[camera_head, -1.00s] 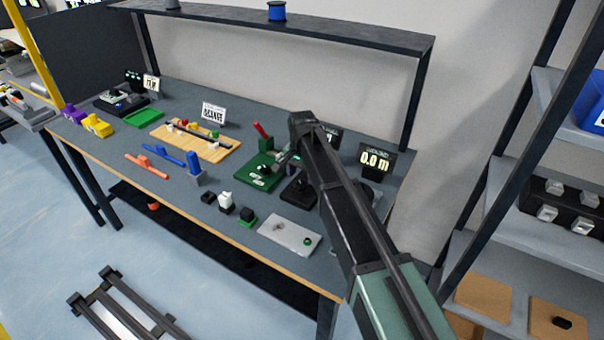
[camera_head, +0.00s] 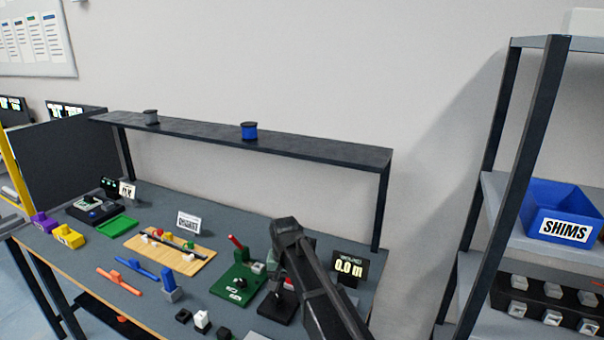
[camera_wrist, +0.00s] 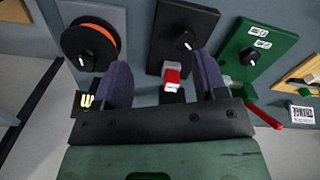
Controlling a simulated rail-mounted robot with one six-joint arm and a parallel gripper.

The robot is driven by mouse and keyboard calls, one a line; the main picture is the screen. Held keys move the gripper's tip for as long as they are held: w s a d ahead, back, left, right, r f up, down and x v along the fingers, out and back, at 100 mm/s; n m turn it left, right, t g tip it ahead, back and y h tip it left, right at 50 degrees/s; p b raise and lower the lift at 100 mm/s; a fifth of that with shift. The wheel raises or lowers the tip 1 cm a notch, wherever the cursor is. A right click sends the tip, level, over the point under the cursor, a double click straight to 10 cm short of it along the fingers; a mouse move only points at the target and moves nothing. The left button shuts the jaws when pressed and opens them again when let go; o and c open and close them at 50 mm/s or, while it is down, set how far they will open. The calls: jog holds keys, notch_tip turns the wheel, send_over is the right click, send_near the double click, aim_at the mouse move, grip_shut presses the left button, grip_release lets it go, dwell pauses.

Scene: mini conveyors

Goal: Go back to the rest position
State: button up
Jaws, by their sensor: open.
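My gripper (camera_wrist: 160,85) shows in the wrist view with its two purple fingers spread wide and nothing held between them. Beyond the fingers is a black device (camera_wrist: 183,25) with a knob and a red and white block (camera_wrist: 171,77), which appears between the fingers but is apart from them. In the head view my dark arm reaches up from the bottom over the right part of the workbench (camera_head: 70,265); the fingers are hidden there.
A green press with a red lever (camera_head: 238,285) stands left of my arm. A display reading 0.0 m (camera_head: 349,268) is to its right. An overhead shelf (camera_head: 290,147) carries two spools. A rack with a blue SHIMS bin (camera_head: 563,212) stands at the right.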

jog(key=s+d, duration=2.1)
jog(key=d, duration=0.2)
jog(key=shift+d, duration=0.2)
jog(key=shift+r, duration=0.1)
dwell(2.8)
